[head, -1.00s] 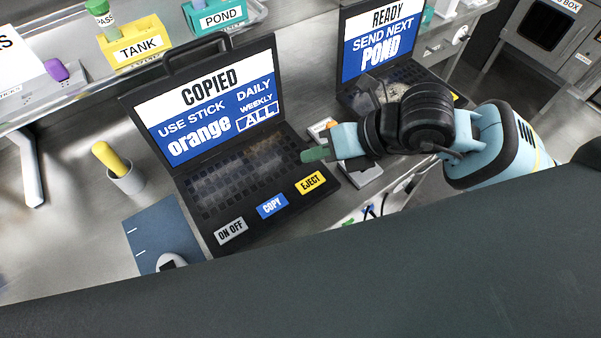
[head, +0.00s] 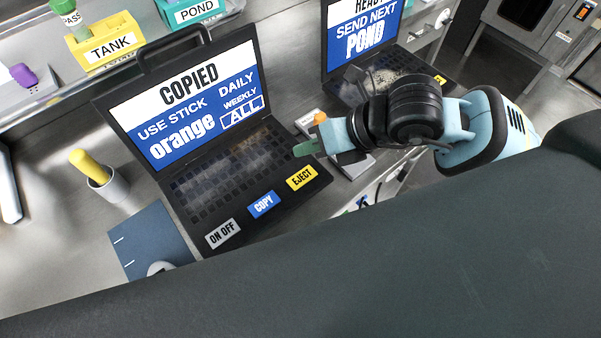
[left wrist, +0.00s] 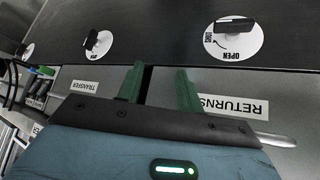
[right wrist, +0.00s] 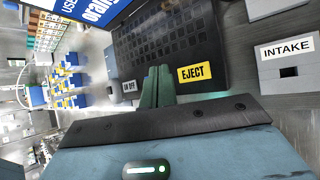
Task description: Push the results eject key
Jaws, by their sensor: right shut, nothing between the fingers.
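The yellow EJECT key (head: 302,177) is at the front right corner of the open black laptop (head: 236,226), whose screen (head: 190,103) reads "COPIED, USE STICK orange". It also shows in the right wrist view (right wrist: 196,72), right of the fingertips. Beside it are a blue COPY key (head: 263,204) and a grey ON OFF key (head: 222,233). My right gripper (head: 306,149) is shut and empty. Its green fingertips show just beyond the EJECT key in the head view, seemingly apart from it. My left gripper (left wrist: 158,82) is open and empty, facing a panel labelled TRANSFER and RETURNS.
A second laptop (head: 365,40) reading "SEND NEXT POND" stands behind my right arm. A grey INTAKE box (right wrist: 285,68) is right of the first laptop. A cup with a yellow stick (head: 110,186) and a blue mat (head: 150,235) lie to its left. A yellow TANK holder (head: 105,45) stands behind.

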